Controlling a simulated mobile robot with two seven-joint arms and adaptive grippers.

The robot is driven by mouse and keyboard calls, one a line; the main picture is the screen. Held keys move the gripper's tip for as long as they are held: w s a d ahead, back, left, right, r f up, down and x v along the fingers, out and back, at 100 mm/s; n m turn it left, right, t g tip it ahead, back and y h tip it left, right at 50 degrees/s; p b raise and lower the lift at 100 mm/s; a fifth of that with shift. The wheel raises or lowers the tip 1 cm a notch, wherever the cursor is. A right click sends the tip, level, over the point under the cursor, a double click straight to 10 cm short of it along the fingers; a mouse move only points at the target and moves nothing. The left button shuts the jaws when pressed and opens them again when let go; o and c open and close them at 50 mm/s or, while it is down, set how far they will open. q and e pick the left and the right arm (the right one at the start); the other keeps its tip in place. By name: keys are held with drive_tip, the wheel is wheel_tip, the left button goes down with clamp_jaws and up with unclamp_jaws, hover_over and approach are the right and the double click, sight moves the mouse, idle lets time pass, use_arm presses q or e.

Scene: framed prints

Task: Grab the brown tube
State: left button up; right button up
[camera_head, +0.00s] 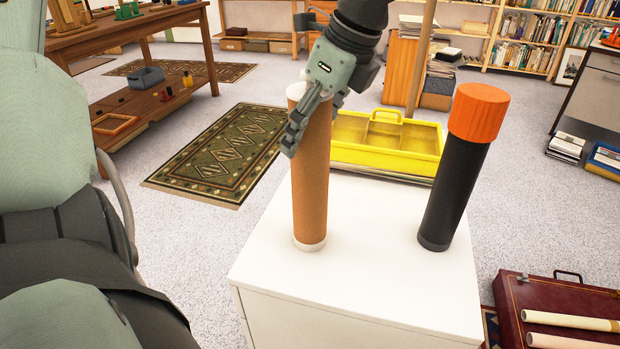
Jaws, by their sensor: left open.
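The brown tube (311,190) stands upright on a white cabinet top (370,260); it has a white cap at the top and a white rim at its base. My left gripper (311,128) is at the tube's upper part, coming down from above. One dark finger lies across the front left of the tube, and the other is partly hidden behind its right side. The jaws are open, and I cannot tell whether they touch the tube. My right gripper is not in view.
A black tube with an orange cap (478,115) stands on the same top, to the right. A yellow tray (388,143) is just behind. A dark red case (556,300) with pale rolls sits at lower right. A wooden table (140,30) is at left.

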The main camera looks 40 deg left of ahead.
use_arm(q)
drive_tip(key=shift+f, duration=0.2)
drive_tip(key=shift+r, duration=0.1)
clamp_jaws()
idle(0.4)
